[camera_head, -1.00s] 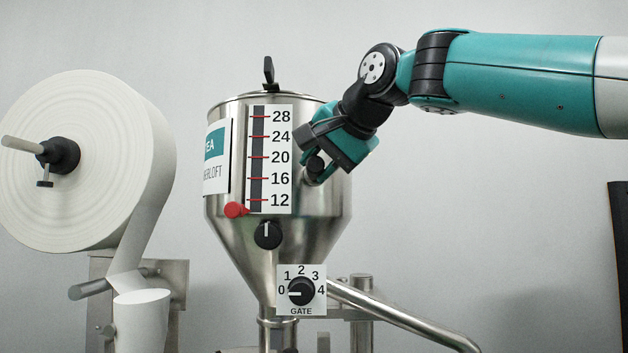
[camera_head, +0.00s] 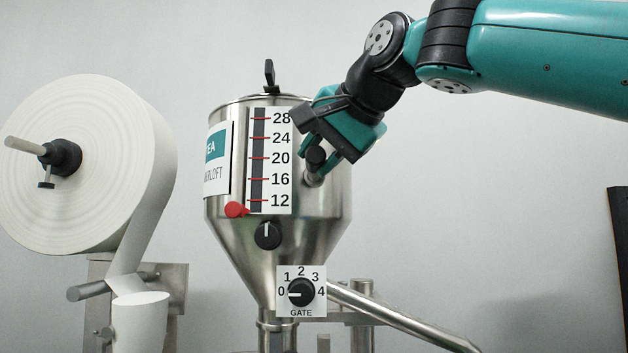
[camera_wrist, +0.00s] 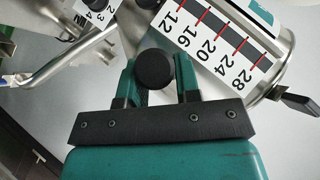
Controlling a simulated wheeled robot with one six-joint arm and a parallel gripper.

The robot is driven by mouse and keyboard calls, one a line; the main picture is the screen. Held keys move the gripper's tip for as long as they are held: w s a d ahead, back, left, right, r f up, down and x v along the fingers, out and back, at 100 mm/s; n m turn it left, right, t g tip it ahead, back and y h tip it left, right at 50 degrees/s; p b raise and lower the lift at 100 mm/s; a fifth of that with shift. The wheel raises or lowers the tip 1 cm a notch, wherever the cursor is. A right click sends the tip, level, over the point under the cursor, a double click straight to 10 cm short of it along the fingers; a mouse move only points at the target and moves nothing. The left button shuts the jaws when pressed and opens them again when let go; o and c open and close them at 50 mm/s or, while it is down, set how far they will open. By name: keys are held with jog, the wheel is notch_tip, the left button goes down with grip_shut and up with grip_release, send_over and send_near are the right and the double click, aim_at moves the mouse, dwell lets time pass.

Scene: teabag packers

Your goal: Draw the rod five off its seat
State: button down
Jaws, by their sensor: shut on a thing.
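The rod's round black knob (camera_head: 316,157) is at the right side of the steel hopper (camera_head: 290,230). Below the knob, a short metal collar or rod end (camera_head: 313,179) shows against the hopper wall. My gripper (camera_head: 330,158) is shut on the knob, with one teal finger on each side. In the wrist view the black knob (camera_wrist: 154,69) sits between the two fingertips and hides the rod behind it. I cannot see a number on the rod, nor tell whether its end is still inside the seat.
A black knob (camera_head: 267,235) and the GATE dial (camera_head: 301,292), at 0, sit lower. A paper roll (camera_head: 100,165) stands left. Free space lies right of the hopper.

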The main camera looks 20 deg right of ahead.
jog(key=shift+s+a, duration=0.25)
jog(key=shift+s, duration=0.45)
jog(key=shift+s+a, duration=0.2)
jog(key=shift+s, duration=0.5)
